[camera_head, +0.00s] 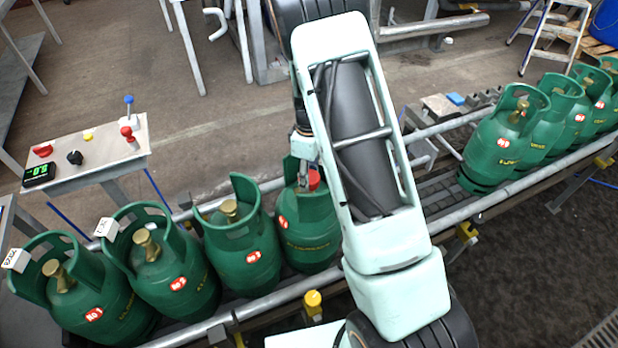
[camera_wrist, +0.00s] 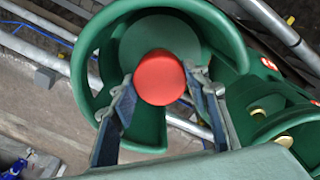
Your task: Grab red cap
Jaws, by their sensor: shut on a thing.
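The red cap (camera_wrist: 160,78) is round and sits between the two fingers of my gripper (camera_wrist: 160,92) in the wrist view. My gripper is shut on the cap, with a finger at its left and right sides. The cap is over the top of a green gas cylinder (camera_wrist: 232,45), inside its collar. In the head view the red cap (camera_head: 313,180) shows partly beside my arm, at the top of the green cylinder (camera_head: 308,240). My arm hides the right part of that cylinder. I cannot tell whether the cap touches the valve.
Several green cylinders with brass valves stand on the conveyor to the left, such as one nearby (camera_head: 243,250). More stand at the right (camera_head: 505,140). A control panel (camera_head: 90,150) with knobs and a display is at the left. Conveyor rails (camera_head: 450,222) run alongside.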

